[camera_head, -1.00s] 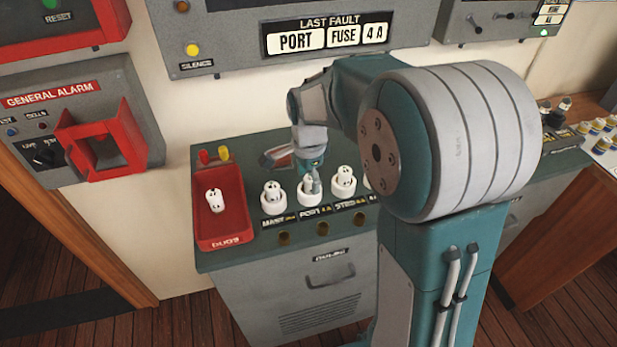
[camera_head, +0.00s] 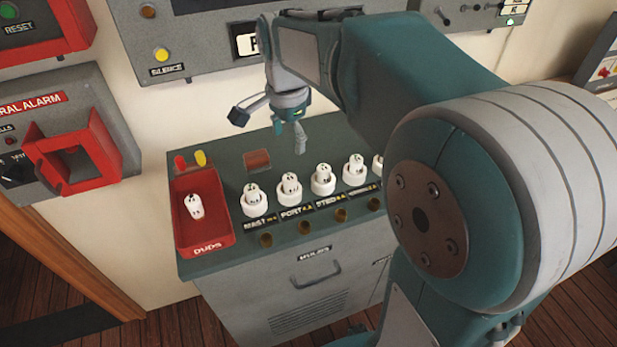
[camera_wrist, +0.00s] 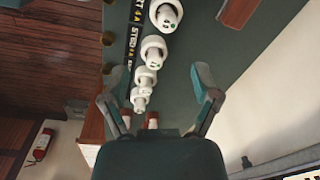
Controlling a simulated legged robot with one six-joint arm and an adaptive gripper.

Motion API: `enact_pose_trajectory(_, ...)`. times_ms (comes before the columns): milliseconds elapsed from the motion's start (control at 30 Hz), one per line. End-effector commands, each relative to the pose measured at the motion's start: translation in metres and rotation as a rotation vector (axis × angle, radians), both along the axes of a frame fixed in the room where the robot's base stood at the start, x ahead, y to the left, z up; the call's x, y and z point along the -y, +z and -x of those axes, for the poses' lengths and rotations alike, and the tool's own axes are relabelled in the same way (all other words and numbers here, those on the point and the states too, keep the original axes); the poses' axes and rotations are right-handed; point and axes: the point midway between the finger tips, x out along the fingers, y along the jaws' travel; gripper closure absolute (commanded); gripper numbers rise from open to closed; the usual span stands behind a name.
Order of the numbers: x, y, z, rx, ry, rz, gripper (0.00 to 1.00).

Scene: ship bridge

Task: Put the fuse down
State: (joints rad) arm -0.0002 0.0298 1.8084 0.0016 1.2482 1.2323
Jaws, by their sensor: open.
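A white fuse (camera_head: 289,187) stands upright in the round white holder above the PORT label. My gripper (camera_head: 270,130) is above and behind the row of holders, its fingers spread, with nothing between them. In the wrist view, the open gripper (camera_wrist: 155,88) shows with a gap between its fingers, and several white fuses in holders (camera_wrist: 153,48) line the panel beyond. Another white fuse (camera_head: 195,206) lies in the red DUDS tray (camera_head: 222,240).
The MAST fuse (camera_head: 254,197) and STBD fuse (camera_head: 323,178) flank the PORT one. A brown square (camera_head: 257,161) is on the console top behind them. The red alarm housing (camera_head: 75,152) juts from the wall at left.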

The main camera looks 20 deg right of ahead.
Motion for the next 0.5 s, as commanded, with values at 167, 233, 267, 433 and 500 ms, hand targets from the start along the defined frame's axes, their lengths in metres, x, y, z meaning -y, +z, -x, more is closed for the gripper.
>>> enact_pose_trajectory(167, 0.000, 0.015, 0.054, 0.116, 0.306, 0.035, 0.21)
enact_pose_trajectory(233, 0.000, 0.016, 0.073, 0.159, 0.429, 0.058, 0.21)
enact_pose_trajectory(267, 0.000, 0.016, 0.082, 0.177, 0.483, 0.071, 0.21)
enact_pose_trajectory(433, 0.000, 0.010, 0.128, 0.273, 0.777, 0.157, 0.21)
enact_pose_trajectory(500, 0.000, 0.005, 0.146, 0.308, 0.893, 0.200, 0.21)
